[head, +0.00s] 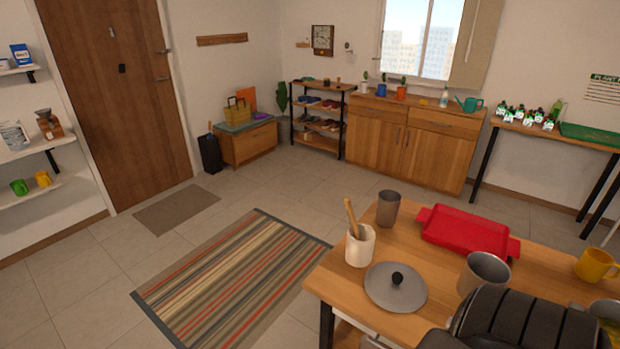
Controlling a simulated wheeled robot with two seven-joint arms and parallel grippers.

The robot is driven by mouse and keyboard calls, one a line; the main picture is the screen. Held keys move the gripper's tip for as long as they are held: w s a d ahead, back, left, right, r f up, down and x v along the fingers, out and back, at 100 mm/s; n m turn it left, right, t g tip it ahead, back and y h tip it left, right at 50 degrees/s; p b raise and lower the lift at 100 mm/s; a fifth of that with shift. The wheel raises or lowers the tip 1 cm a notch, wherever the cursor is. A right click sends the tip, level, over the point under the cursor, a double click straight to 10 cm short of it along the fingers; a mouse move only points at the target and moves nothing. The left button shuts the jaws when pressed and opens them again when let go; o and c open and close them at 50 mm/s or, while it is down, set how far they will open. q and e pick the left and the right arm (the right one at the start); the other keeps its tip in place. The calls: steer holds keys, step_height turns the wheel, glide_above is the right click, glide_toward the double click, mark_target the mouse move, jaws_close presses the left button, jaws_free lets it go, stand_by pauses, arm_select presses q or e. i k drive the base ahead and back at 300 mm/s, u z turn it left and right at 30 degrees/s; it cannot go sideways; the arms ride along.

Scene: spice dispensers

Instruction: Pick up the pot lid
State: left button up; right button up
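The pot lid (378,291) is a round grey disc with a black knob (397,278) on top. It lies flat, knob up, on the wooden table (350,310) at the lower right of the head view, close to the table's left front part. Nothing covers it.
Behind the lid stand a white crock with wooden utensils (360,247) and a grey cup (388,208). A red tray (466,231), a grey pot (484,272) and a yellow mug (595,265) are to the right. Floor left of the table is open.

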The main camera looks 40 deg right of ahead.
mark_target(395, 287)
steer(key=i, duration=2.25)
steer(key=z, duration=5.05)
